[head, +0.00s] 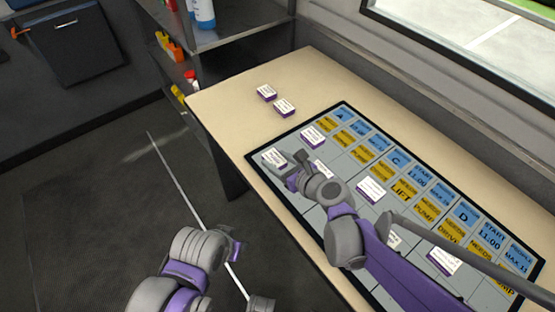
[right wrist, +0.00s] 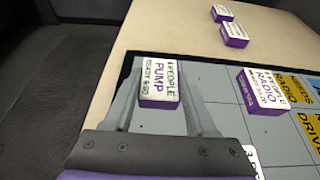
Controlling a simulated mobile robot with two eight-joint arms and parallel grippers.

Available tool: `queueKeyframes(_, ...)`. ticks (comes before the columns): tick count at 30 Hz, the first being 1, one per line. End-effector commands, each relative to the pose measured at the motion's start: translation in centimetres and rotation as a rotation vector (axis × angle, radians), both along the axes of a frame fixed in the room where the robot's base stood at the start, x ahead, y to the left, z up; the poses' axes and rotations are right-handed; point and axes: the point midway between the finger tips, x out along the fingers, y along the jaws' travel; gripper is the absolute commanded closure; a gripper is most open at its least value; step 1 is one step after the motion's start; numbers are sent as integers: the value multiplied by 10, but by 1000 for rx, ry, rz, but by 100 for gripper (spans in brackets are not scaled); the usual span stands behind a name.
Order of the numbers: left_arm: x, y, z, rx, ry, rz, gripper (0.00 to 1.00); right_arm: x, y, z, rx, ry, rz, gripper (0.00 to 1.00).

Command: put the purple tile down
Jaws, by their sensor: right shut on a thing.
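The purple tile, with a white label reading PEOPLE PUMP (right wrist: 160,82), is between the fingers of my right gripper (right wrist: 163,100). In the head view the tile (head: 273,158) is at the board's near left corner, with my right gripper (head: 287,170) beside it. Whether the tile touches the board is unclear. The dark board (head: 342,107) has a grid with blue and yellow labels. My left gripper (head: 250,277) is low at the bottom of the head view, off the table, with its fingers apart and nothing visible between them.
A PEOPLE RADIO tile (right wrist: 262,90) sits on the board nearby. Two more purple tiles (head: 266,92) (head: 284,107) lie on the bare tabletop (head: 235,100) beyond the board. Several other tiles are on the board, some partly behind my right arm. Shelves (head: 235,40) stand at the back.

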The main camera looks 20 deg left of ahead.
Motion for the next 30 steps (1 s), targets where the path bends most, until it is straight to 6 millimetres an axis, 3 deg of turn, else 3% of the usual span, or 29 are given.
queueKeyframes(1,0,0,-2,0,1,0,50,0,0,-2,0,0,0,40)
queueKeyframes(6,0,0,-1,0,0,0,50,0,0,-1,0,0,0,13)
queueKeyframes(17,0,0,4,0,-1,0,50,-1,-1,5,0,0,-1,13)
queueKeyframes(30,0,0,19,0,-6,0,50,-49,-65,38,0,0,-4,13)
